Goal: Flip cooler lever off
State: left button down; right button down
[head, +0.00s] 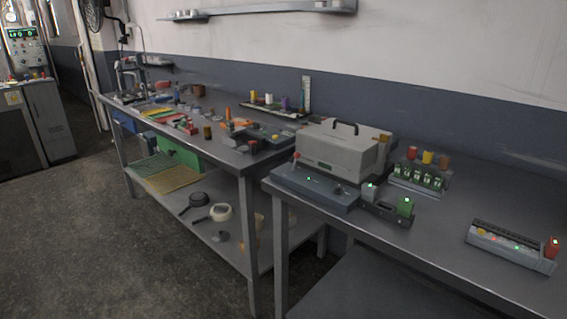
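A grey box-shaped machine with a dark top handle (338,150) stands on the right-hand table. It may be the cooler, but I cannot tell for sure. A blue-grey flat unit (314,190) lies in front of it, with a small green light and a small knob-like part on top. A small upright piece with a red tip (296,157) shows at the machine's left side; I cannot tell whether it is the lever or how it is set. Neither of my grippers is in view.
A dark block with green-lit pieces (386,212) sits beside the flat unit. A rack with coloured caps (421,176) and a control strip (510,246) stand farther right. The left table (228,158) holds many small items. Open floor (110,240) lies at left.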

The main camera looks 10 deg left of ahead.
aim_at(296, 155)
jog(key=u, duration=1.55)
jog(key=i, duration=1.1)
jog(key=z, duration=2.45)
